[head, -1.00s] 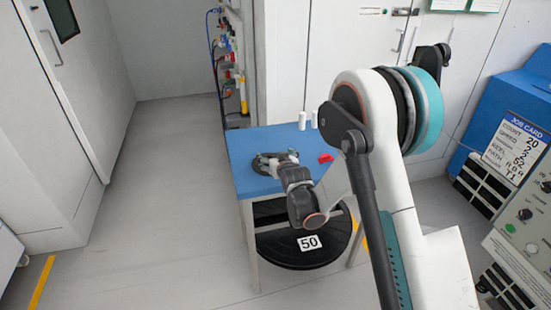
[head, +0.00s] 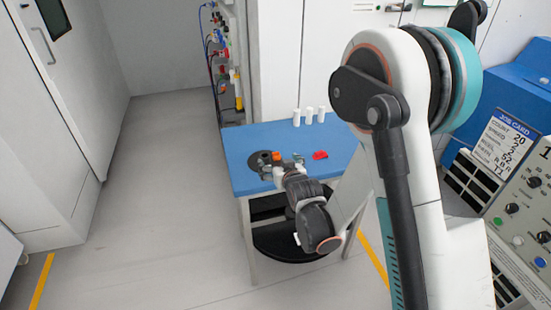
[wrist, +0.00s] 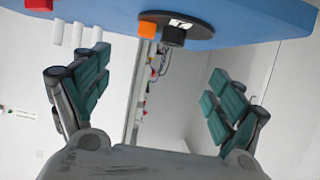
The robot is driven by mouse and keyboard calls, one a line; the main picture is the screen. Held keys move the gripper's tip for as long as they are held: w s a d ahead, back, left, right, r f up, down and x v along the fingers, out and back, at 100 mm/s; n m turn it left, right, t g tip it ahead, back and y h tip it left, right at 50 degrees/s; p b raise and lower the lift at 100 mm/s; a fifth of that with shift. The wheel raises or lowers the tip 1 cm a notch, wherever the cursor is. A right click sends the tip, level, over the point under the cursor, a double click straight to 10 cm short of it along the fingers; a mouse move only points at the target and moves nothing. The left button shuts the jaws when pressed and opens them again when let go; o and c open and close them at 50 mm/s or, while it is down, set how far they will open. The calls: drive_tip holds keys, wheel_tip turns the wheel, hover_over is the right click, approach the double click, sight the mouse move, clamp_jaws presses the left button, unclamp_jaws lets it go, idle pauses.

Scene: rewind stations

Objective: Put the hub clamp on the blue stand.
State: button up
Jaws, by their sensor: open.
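The hub clamp, seemingly the round black disc (head: 257,163) with a dark hub and an orange block (head: 277,156), rests on the left part of the blue stand's top (head: 245,142). In the wrist view, which is upside down, the disc (wrist: 200,22), its dark hub (wrist: 173,36) and the orange block (wrist: 147,29) show against the blue top. My gripper (head: 283,166) is at the stand's front edge, close to the clamp. Its fingers are wide apart with nothing between them in the wrist view (wrist: 158,68).
Three white cylinders (head: 309,116) stand at the back of the top, and a red piece (head: 320,155) lies right of the clamp. A black reel (head: 285,245) is under the top, partly behind my arm. A blue machine (head: 515,95) with a job card is at right. Floor at left is clear.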

drive_tip(key=s+d+r+m+g+h, duration=0.2)
drive_tip(key=s+d+r+g, duration=0.1)
drive_tip(key=s+d+r, duration=1.1)
drive_tip(key=s+d+r+g+h, duration=0.1)
drive_tip(key=s+d, duration=0.1)
drive_tip(key=s, duration=0.8)
drive_tip(key=s+d+r+m+g, duration=0.1)
drive_tip(key=s+d+g, duration=0.1)
drive_tip(key=s, duration=0.8)
drive_tip(key=shift+d+r+h, duration=0.4)
drive_tip(key=shift+d, duration=0.2)
drive_tip(key=shift+s, duration=0.1)
